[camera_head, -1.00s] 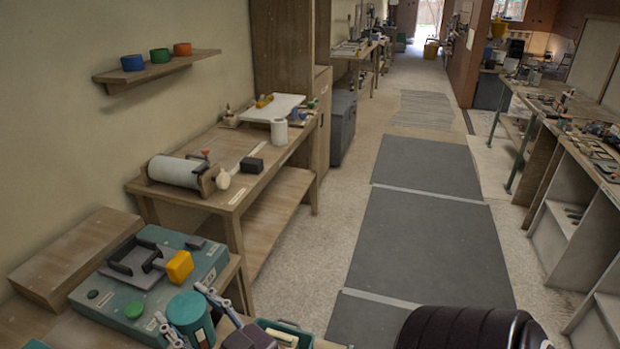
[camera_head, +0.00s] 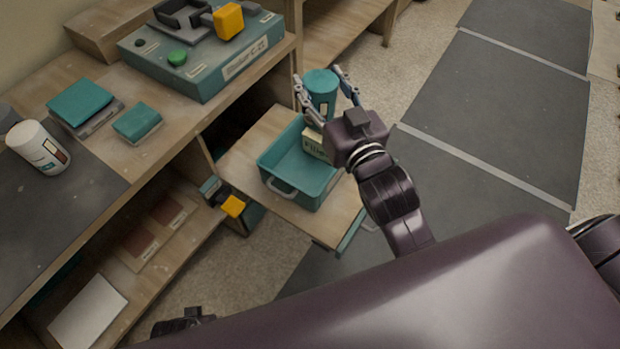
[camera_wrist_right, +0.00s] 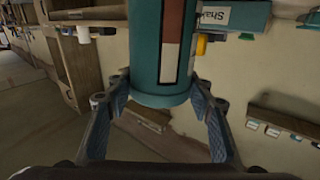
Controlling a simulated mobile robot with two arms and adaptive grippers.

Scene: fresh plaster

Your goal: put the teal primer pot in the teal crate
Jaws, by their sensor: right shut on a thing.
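The teal primer pot (camera_head: 321,88) is a teal cylinder, roughly upright, between the fingers of my right gripper (camera_head: 323,92), which is shut on it. The right wrist view also shows the pot (camera_wrist_right: 160,70), with a red and white label, between both fingers. The teal crate (camera_head: 283,184) is an open box on a low wooden surface. In the head view the pot appears just past the crate's far end; its height is hard to tell. A dark part at the bottom left looks like my left gripper (camera_head: 182,322); its fingers are hidden.
A pale labelled block (camera_head: 313,143) shows at the crate's far right side, partly behind my gripper. The bench at left holds a teal case (camera_head: 205,75), a white tub (camera_head: 38,148) and teal boxes. Grey mats (camera_head: 485,100) cover open floor at right.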

